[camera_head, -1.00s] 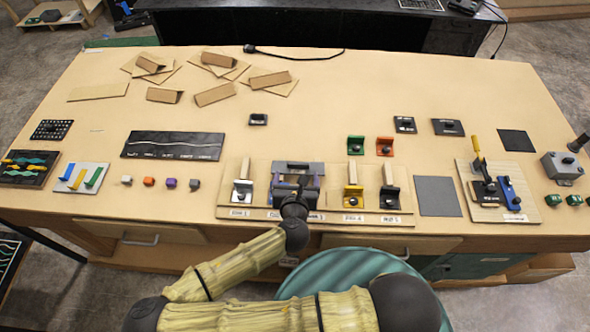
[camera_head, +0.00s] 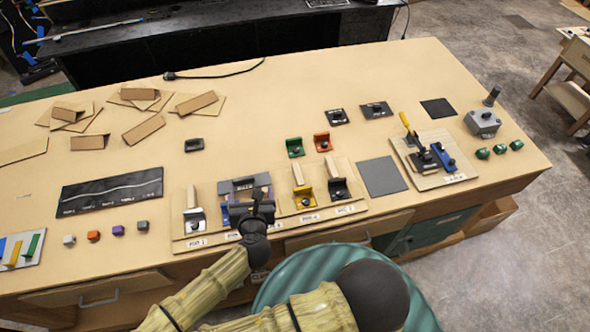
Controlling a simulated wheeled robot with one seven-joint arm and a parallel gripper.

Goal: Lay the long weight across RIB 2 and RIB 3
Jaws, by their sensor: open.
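The rib board (camera_head: 222,238) lies at the front of the bench, with labels along its front edge too small to read surely. Pale wooden ribs stand on it with silver, yellow and black brackets in front of the visible ones. A grey bar with a dark upper part (camera_head: 245,184), seemingly the long weight, lies crosswise over the board's middle-left, where the ribs beneath are hidden. Whether it rests on them I cannot tell. My gripper (camera_head: 250,208) is open just on the near side of the bar, overlapping its front in view.
A green bracket (camera_head: 295,147) and an orange bracket (camera_head: 322,143) stand behind the board. A grey pad (camera_head: 382,176) and a lever fixture (camera_head: 432,160) are to the right. Small coloured cubes (camera_head: 117,230) are to the left. A teal round stool (camera_head: 300,280) stands in front.

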